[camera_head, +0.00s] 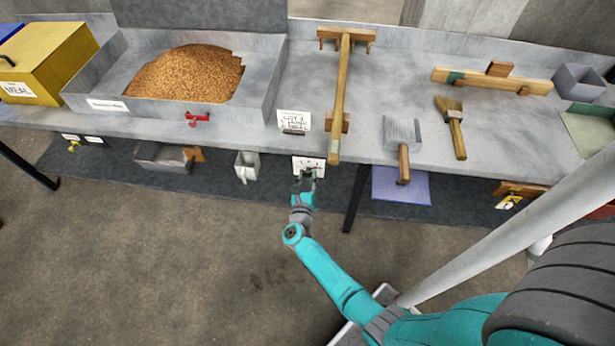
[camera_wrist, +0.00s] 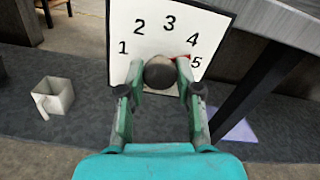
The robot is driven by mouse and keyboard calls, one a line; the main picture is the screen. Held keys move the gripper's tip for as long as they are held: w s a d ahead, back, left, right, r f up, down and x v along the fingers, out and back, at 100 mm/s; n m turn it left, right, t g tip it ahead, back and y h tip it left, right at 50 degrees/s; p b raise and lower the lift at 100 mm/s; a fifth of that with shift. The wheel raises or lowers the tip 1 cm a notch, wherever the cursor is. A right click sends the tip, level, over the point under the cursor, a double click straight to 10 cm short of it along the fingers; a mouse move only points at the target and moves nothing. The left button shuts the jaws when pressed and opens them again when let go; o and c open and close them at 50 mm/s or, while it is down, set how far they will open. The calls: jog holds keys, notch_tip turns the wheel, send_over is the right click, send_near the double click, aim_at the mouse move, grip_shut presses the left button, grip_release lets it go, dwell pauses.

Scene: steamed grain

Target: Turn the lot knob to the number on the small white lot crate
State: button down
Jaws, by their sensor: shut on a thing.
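The dial plate (camera_head: 309,168) is a white square with black numbers 1 to 5, fixed at the table's front edge; it also fills the top of the wrist view (camera_wrist: 150,18). The round dark grey knob (camera_wrist: 160,74) is at its lower middle. My gripper (camera_head: 307,177) is shut on the knob, one finger on each side (camera_wrist: 158,88). A red pointer (camera_wrist: 184,57) shows between 4 and 5, partly hidden by the right finger. A white card (camera_head: 293,120) above the dial carries lettering starting with LOT; its number is too small to read surely. I cannot clearly identify the lot crate.
A long wooden-handled tool (camera_head: 341,95) overhangs the edge beside the dial. A pale open container (camera_head: 247,167) sits low to the left. A black table leg (camera_head: 355,198) stands to the right.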

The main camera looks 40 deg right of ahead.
jog(key=n, duration=0.4)
jog(key=shift+n, duration=0.3)
jog(key=n, duration=0.3)
jog(key=shift+n, duration=0.4)
jog(key=n, duration=1.4)
jog(key=shift+r, duration=0.1)
jog(key=n, duration=0.6)
jog(key=shift+n, duration=0.3)
